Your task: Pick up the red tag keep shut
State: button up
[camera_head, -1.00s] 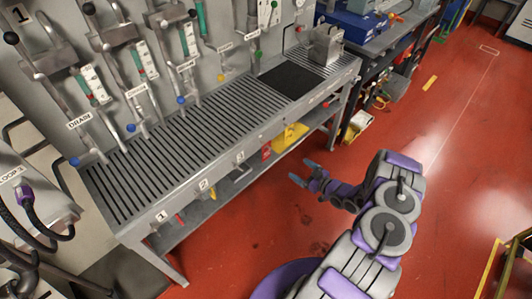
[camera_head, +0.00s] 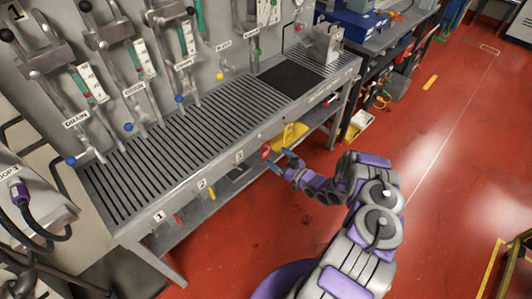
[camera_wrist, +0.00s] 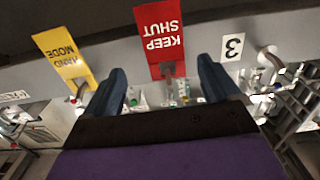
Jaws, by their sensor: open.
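The red tag (camera_head: 266,152) hangs at the front edge of the grated bench, to the right of the number 3 label. In the wrist view the red tag (camera_wrist: 158,30) shows upside-down white "KEEP SHUT" lettering, with a grey hook or peg at its lower end. My gripper (camera_head: 279,160) is just in front of the tag in the head view. In the wrist view my gripper (camera_wrist: 162,70) is open, its two dark blue fingers on either side of the tag's lower end. No contact with the tag shows.
A yellow tag (camera_wrist: 67,58) hangs beside the red one in the wrist view, left of the left finger. A number 3 label (camera_wrist: 233,47) is on the right. The bench (camera_head: 190,145) has a lower shelf. Red floor (camera_head: 245,240) is open in front.

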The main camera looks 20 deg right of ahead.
aim_at(266, 150)
jog(key=shift+a+b+x, duration=0.15)
jog(key=shift+b+x, duration=0.1)
jog(key=shift+x, duration=1.2)
jog(key=shift+a+b+x, duration=0.15)
jog(key=shift+b+x, duration=0.05)
jog(key=shift+x, duration=1.25)
jog(key=shift+s, duration=0.1)
jog(key=shift+c, duration=0.3)
jog(key=c, duration=1.1)
